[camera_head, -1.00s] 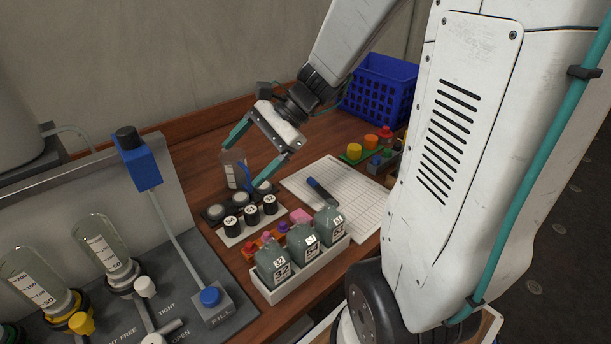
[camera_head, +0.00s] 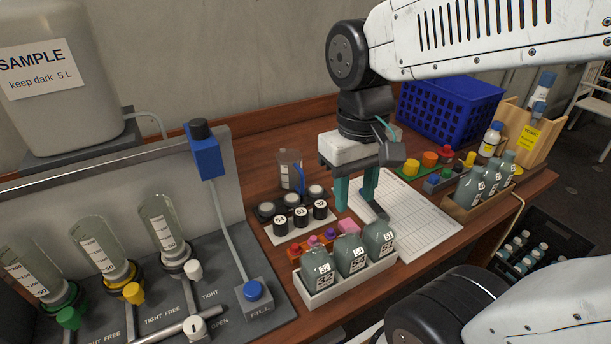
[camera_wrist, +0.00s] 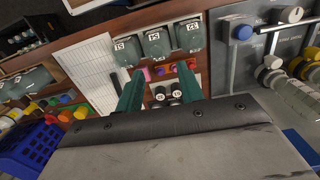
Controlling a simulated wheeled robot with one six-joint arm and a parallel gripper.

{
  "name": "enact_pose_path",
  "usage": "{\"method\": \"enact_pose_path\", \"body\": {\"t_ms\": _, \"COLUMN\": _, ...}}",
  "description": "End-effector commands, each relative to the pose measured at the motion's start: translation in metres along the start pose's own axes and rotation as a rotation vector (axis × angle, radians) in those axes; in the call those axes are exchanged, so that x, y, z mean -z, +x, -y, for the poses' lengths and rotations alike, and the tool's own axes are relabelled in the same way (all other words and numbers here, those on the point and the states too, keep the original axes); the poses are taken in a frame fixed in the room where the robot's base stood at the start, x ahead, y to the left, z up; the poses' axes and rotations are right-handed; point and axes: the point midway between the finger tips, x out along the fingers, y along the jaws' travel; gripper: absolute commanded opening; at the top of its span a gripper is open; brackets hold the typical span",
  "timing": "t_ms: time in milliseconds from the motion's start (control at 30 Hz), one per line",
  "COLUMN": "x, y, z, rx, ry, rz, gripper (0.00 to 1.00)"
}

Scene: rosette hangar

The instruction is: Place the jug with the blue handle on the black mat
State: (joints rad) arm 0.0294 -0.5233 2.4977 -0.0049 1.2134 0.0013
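The jug (camera_head: 287,165) is clear, with a blue handle (camera_head: 300,178) on its right side. It stands upright on the wooden bench behind a dark holder with round grey tops (camera_head: 292,200). My gripper (camera_head: 356,208) is to the right of the jug and apart from it, above the edge of the white grid sheet. Its two green fingers point down, spread, with nothing held between them; the wrist view also shows them apart (camera_wrist: 158,88). I cannot make out the jug in the wrist view. I cannot pick out a plain black mat in either view.
A blue basket (camera_head: 450,108) and coloured caps (camera_head: 430,159) are to the right. The filling station (camera_head: 170,300) is at left. The grid sheet (camera_head: 415,215) is mostly clear.

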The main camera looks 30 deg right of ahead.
Motion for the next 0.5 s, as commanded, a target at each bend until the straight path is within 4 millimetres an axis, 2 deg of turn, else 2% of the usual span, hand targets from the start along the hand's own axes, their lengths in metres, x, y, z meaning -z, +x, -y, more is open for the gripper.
{"method": "enact_pose_path", "body": {"t_ms": 33, "x": 0.017, "y": 0.005, "z": -0.002, "rx": 0.001, "ry": 0.011, "rz": 0.034, "gripper": 0.38}}
{"method": "enact_pose_path", "body": {"t_ms": 267, "x": 0.097, "y": 0.032, "z": -0.01, "rx": 0.004, "ry": 0.057, "rz": 0.097, "gripper": 0.38}}
{"method": "enact_pose_path", "body": {"t_ms": 500, "x": 0.186, "y": 0.076, "z": -0.022, "rx": 0.006, "ry": 0.112, "rz": 0.097, "gripper": 0.38}}
